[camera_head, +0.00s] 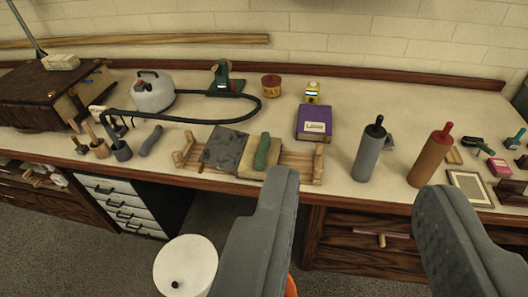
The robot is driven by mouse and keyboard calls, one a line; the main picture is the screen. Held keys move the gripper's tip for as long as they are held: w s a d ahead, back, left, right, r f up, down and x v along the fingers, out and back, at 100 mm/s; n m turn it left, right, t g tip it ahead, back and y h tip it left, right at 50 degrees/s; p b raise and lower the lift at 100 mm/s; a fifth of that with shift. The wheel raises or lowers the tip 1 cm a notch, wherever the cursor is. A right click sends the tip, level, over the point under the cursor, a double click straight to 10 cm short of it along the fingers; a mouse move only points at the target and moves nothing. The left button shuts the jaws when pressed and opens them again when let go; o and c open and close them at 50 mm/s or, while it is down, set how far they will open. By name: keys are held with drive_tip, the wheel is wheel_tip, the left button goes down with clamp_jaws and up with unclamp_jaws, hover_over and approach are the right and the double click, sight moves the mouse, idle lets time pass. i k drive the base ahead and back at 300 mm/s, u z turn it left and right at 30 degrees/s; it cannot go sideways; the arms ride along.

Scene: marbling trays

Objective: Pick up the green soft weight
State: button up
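The green soft weight (263,151) is a small elongated piece. It lies on a tan slab (258,171) on a low wooden rack at the middle of the bench. My gripper (357,192) is open, with its two grey fingers wide apart and nothing between them. It is nearer the camera than the bench. In the picture the left fingertip is just below the tan slab and hides part of it. The green weight itself is in clear view, apart from the fingers.
A dark grey slab (224,147) lies left of the weight on the rack (302,166). A similar grey piece (151,140) lies left. A white round bin (185,265) stands below.

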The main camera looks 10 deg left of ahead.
sight(262, 152)
drive_tip(key=u, duration=0.1)
drive_tip(key=i, duration=1)
drive_tip(key=z, duration=0.1)
